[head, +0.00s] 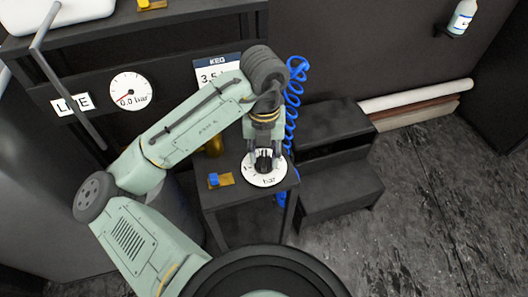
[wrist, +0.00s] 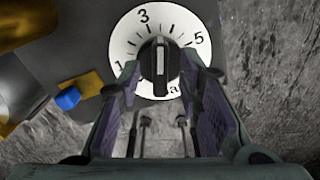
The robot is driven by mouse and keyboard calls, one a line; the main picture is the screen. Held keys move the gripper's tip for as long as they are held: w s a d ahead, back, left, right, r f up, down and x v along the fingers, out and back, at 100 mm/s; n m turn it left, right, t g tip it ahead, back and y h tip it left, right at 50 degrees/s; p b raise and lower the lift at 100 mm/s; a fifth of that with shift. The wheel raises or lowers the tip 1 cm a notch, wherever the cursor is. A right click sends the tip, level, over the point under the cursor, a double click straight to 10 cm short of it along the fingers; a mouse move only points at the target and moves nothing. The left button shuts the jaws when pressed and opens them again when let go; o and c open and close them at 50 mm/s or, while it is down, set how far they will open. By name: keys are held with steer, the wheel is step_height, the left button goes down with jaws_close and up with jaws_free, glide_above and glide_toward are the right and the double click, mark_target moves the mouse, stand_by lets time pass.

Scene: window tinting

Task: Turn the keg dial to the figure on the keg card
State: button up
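The keg dial (wrist: 122,45) is a round white face with figures 1, 3 and 5 visible and a black knob (wrist: 160,68) in its centre. A pale line on the knob runs upright in the wrist view; which end is the pointer is hard to tell. In the head view the dial (head: 262,180) lies on a small dark stand. My gripper (wrist: 160,78) is open, with one finger on each side of the knob; contact is unclear. The keg card (head: 217,73) is partly covered by my arm; "3.5" and the start of a unit show.
A gauge (head: 131,91) reads 0.0 bar beside a LINE card (head: 72,103). A blue-handled brass valve (head: 220,180) sits left of the dial on the stand (head: 232,196). A blue coiled hose (head: 292,95) hangs behind. Dark steps (head: 335,185) stand to the right.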

mark_target(264, 158)
step_height(264, 158, up, 12)
stand_by(0.6)
stand_by(0.4)
